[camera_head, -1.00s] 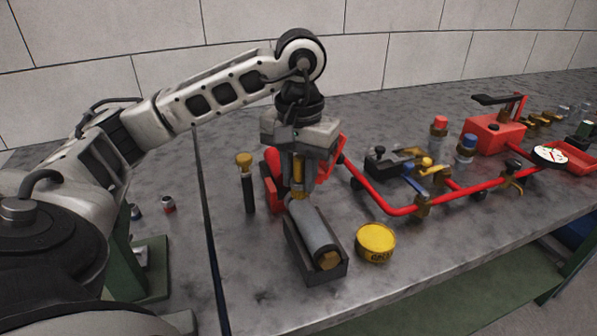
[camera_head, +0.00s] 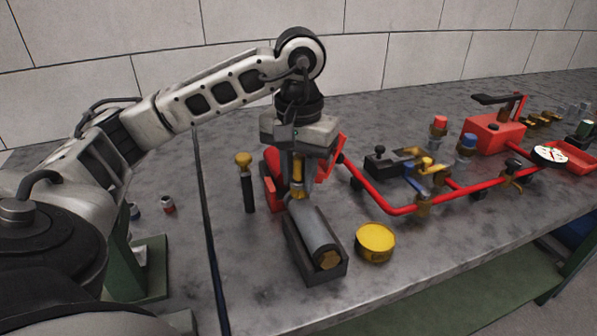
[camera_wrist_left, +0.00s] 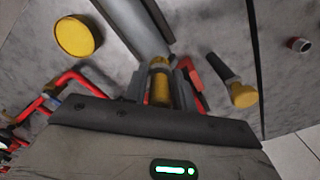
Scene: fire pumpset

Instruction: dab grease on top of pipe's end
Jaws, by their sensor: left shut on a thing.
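My left gripper (camera_head: 298,190) points down and is shut on an upright brass-coloured piece (camera_wrist_left: 160,86). The piece's lower end is at the far end of a grey cylinder (camera_head: 316,234), which looks like the pipe; I cannot tell whether they are joined or only touching. The cylinder lies in a dark open holder (camera_head: 302,262), with a brass end facing the near side. A round yellow tin (camera_head: 375,242), likely the grease, stands right of the holder. A black-handled tool with a yellow head (camera_head: 245,182) stands upright left of the gripper. My right gripper is out of view.
A red part (camera_head: 272,193) is close behind the gripper. Red piping (camera_head: 398,210) with brass valves runs right to a red box (camera_head: 495,133) and a gauge (camera_head: 550,156). The bench front near the tin is clear.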

